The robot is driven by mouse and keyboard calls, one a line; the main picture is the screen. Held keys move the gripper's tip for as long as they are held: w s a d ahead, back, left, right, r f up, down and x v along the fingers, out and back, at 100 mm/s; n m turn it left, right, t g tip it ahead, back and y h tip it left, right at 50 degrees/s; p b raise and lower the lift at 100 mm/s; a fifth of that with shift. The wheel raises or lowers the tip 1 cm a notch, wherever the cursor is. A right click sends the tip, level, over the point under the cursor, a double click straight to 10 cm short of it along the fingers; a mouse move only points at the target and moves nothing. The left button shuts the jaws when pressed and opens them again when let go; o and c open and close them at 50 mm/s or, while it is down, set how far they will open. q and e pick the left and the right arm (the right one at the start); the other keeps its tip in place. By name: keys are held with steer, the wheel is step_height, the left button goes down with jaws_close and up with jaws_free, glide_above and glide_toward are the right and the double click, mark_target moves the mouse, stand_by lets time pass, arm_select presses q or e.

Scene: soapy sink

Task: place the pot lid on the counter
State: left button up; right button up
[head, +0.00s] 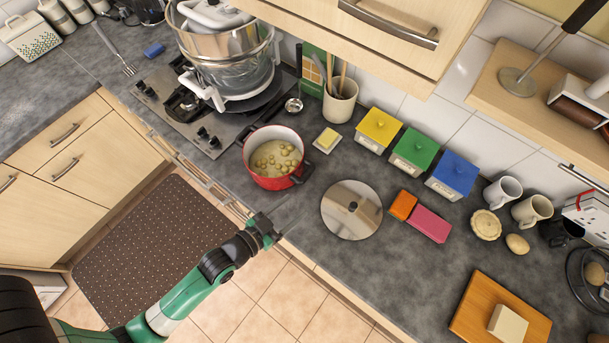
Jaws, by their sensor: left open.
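The pot lid (343,221) is a round, shiny silver disc with a dark knob. It lies flat on the grey counter (385,270), to the right of the red pot (270,182). The pot is uncovered and holds several pale round pieces in liquid. My left gripper (278,229) is open and empty at the counter's front edge, left of the lid and apart from it. My right gripper is not in view.
Sponges, an orange one (403,204) and a pink one (430,224), lie right of the lid. Yellow, green and blue canisters (415,150) stand behind. A cutting board (488,306) lies at front right. The counter in front of the lid is clear.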

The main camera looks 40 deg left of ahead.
arm_select(q)
steer(key=s+d+r+m+g+h, duration=0.1)
steer(key=d+r+m+h, duration=0.3)
steer(key=d+r, duration=0.6)
step_height(320, 180, up, 3)
steer(key=shift+r+h, duration=0.15)
steer(key=shift+h, duration=0.35)
steer(key=w+a+r+t, duration=0.1)
steer(key=w+r+t, duration=0.35)
steer(key=r, duration=0.75)
steer(key=w+a+r+t, duration=0.1)
steer(key=w+r+t, duration=0.35)
steer(key=r, duration=0.85)
steer(key=s+a+r+n+t+y, duration=0.1)
steer(key=a+r+t, duration=0.1)
steer(key=r, duration=1)
steer(key=s+a+r+n+t+y, duration=0.1)
steer(key=a+r+n+t+y, duration=0.1)
steer(key=r, duration=1.1)
steer(key=shift+s+a+t, duration=0.35)
steer(key=shift+a+t, duration=0.35)
steer(key=shift+a, duration=0.25)
